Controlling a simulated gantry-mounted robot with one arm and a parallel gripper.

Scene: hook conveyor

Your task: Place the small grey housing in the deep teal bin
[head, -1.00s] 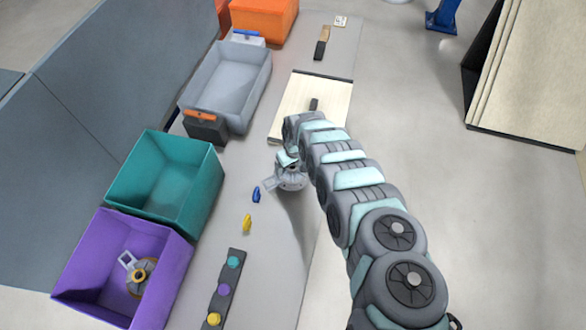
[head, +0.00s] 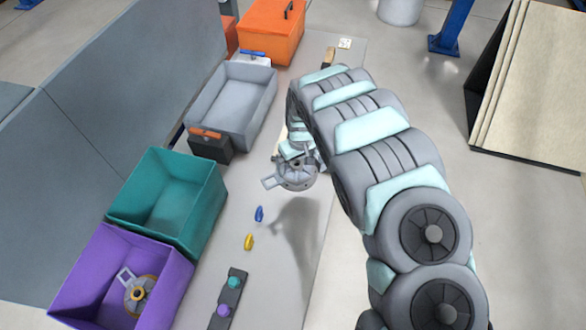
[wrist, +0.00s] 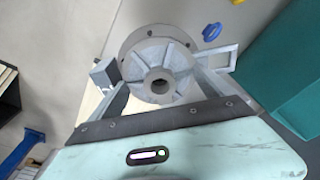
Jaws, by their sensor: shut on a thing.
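The small grey housing (head: 297,178) is a round flanged part with a flat rectangular loop on its left side. My gripper (wrist: 163,84) is shut on it, and its hub and ribs show between the fingers in the wrist view (wrist: 150,55). It hangs above the grey table, with a shadow on the table below it. My gripper also shows in the head view (head: 300,158), partly hidden by my arm. The deep teal bin (head: 190,222) stands open to the left of the housing. The part of its floor that shows is empty. Its wall fills the right of the wrist view (wrist: 285,85).
A purple bin (head: 75,285) beside the teal one holds another grey part with an orange ring (head: 139,292). Blue (head: 259,213) and yellow (head: 249,241) pieces lie between teal bin and housing. A grey tray (head: 222,120) and dark box (head: 207,145) stand farther back.

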